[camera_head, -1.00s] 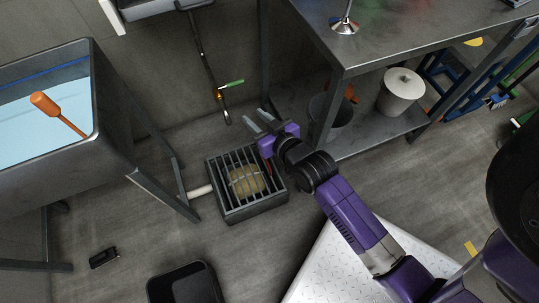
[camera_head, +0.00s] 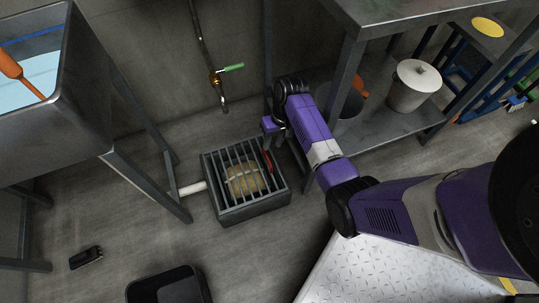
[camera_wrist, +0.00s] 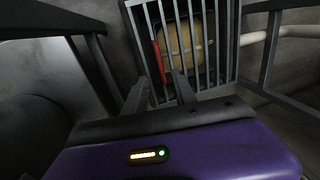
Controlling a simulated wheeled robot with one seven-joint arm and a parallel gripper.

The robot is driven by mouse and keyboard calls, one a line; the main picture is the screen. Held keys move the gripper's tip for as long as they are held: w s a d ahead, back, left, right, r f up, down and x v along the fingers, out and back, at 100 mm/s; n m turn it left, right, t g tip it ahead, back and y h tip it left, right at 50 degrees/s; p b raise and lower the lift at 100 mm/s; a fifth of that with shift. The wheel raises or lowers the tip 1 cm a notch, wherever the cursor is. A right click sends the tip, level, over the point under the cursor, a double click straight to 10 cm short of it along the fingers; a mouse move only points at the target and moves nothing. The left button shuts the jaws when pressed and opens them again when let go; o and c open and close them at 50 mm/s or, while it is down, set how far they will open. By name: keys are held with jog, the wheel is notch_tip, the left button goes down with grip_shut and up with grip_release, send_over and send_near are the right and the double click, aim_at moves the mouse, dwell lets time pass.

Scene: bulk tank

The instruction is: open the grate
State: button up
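The grate (camera_head: 226,180) is a set of dark parallel bars lying flat on a dark square box (camera_head: 256,210) on the floor. A red strip (camera_head: 267,160) shows near its right back edge. It also shows in the wrist view (camera_wrist: 158,62), beside the grate bars (camera_wrist: 202,60). My gripper (camera_wrist: 160,84) is open and empty, its two fingers pointing at the grate near the red strip. Whether a finger touches the bars cannot be told. In the head view my gripper is at the back right of the box, and its fingers are hardly visible.
A tan lump (camera_head: 240,178) sits under the bars. A white pipe (camera_head: 192,188) enters the box from the left. A steel tank (camera_head: 75,130) stands at left, and a steel table (camera_head: 400,12) with a lidded pot (camera_head: 414,85) at right. A black bin (camera_head: 168,285) is in front.

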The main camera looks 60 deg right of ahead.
aim_at(268, 158)
jog(key=f+b, duration=0.1)
jog(key=f, duration=0.1)
jog(key=a+f+b, duration=0.1)
jog(key=f+b, duration=0.1)
jog(key=f, duration=0.1)
jog(key=f+b, duration=0.1)
jog(key=f, duration=0.1)
jog(key=shift+w+a+f, duration=0.2)
jog(key=shift+w+f, duration=0.15)
grip_shut()
dwell(1.1)
